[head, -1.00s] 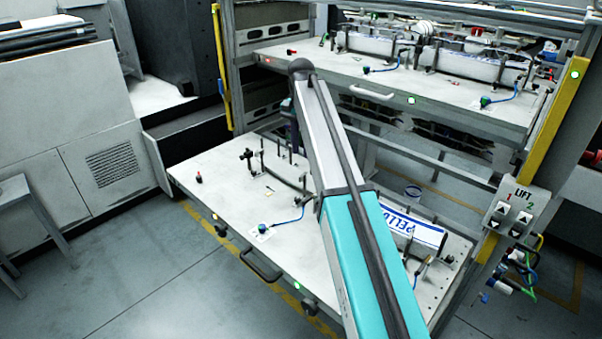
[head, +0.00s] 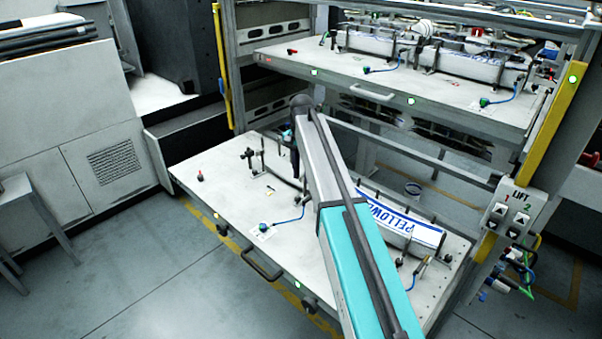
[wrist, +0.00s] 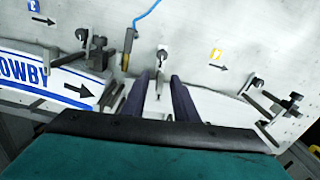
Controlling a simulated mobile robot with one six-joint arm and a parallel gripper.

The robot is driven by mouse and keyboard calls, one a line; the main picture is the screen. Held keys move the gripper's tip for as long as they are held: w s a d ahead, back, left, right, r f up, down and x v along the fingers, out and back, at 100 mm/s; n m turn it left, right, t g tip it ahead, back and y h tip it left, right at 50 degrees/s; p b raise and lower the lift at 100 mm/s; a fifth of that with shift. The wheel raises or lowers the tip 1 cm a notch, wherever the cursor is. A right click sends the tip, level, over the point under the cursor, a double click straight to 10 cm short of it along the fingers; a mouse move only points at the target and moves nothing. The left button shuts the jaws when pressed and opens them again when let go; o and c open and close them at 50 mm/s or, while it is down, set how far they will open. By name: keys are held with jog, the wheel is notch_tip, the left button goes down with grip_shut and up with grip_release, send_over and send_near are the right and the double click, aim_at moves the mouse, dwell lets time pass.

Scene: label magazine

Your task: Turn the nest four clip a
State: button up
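In the wrist view my gripper (wrist: 162,88) points down at the lower drawer board, its two dark purple fingers apart with a gap between them. A small clip with a round dark knob (wrist: 163,58) stands just beyond the fingertips, in line with the gap; I cannot tell whether they touch. Another black clamp (wrist: 268,98) is at the right. Which piece is nest four clip a cannot be told. In the head view my arm hides the fingertips.
The white lower drawer (head: 225,180) is pulled out, with posts and a blue cable on it. An upper drawer (head: 330,68) overhangs behind. A lift panel (head: 512,212) is on the right post. The drawer's left part is mostly clear.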

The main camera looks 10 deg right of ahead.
jog(key=shift+c, duration=0.3)
grip_shut()
jog(key=shift+a, duration=0.15)
